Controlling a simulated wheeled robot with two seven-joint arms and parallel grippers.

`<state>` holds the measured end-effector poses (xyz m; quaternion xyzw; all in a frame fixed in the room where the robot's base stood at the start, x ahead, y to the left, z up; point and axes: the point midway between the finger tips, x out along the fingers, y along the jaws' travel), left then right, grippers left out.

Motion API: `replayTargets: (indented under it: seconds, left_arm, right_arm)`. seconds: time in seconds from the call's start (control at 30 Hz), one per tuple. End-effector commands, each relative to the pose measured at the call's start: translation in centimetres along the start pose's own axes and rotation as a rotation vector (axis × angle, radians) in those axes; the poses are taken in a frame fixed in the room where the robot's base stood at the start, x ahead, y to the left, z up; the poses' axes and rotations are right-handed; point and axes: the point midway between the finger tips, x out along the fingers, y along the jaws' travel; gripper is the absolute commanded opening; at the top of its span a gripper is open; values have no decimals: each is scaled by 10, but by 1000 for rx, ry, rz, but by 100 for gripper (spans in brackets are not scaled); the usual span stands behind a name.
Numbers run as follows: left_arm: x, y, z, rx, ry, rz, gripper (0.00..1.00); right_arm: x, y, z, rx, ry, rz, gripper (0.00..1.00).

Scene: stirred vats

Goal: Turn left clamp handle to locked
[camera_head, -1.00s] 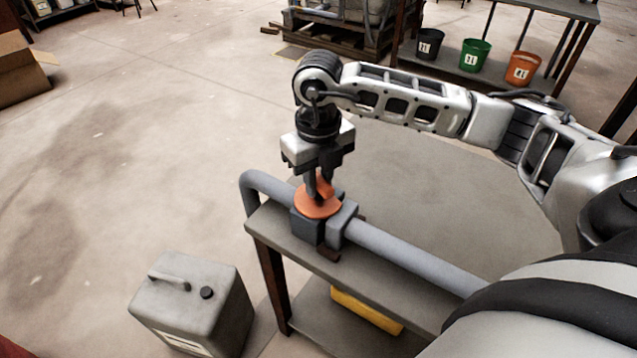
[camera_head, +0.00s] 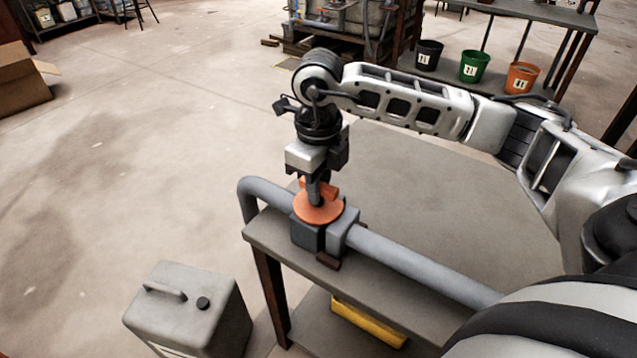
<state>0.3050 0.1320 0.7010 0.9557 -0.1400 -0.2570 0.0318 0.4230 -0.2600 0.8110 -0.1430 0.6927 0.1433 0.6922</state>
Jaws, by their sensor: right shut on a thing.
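The orange clamp handle (camera_head: 318,211) is a round disc with a raised grip bar, on top of a grey clamp block (camera_head: 308,236). The clamp sits around a grey pipe (camera_head: 420,268) at the left end of a table. My right gripper (camera_head: 316,196) points straight down from above and is shut on the handle's raised bar. The fingers partly hide the bar. My left gripper is not in view.
The grey table (camera_head: 450,190) has a clear top to the right of the pipe. A grey jerrycan (camera_head: 188,312) stands on the floor at the front left. A yellow object (camera_head: 368,322) lies on the lower shelf. Black, green and orange buckets (camera_head: 474,66) stand at the back.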

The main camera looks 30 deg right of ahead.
Motion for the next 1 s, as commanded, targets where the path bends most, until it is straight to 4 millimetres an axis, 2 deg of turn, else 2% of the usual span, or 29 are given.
replayTargets:
  seconds: [0.2,0.23,0.3,0.67,0.83,1.0]
  left_arm:
    - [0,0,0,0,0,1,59]
    - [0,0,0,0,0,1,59]
    - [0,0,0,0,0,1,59]
    - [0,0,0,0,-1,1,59]
    - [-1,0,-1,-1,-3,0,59]
    - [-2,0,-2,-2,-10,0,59]
  right_arm:
    - [-2,0,0,-3,-3,-2,0]
    - [-2,0,0,-3,-3,-2,22]
    - [-2,0,0,-2,-3,-2,41]
    - [-5,0,0,0,-2,-1,41]
    - [-30,0,1,0,-5,-2,41]
    - [-71,0,2,-1,-8,-2,41]
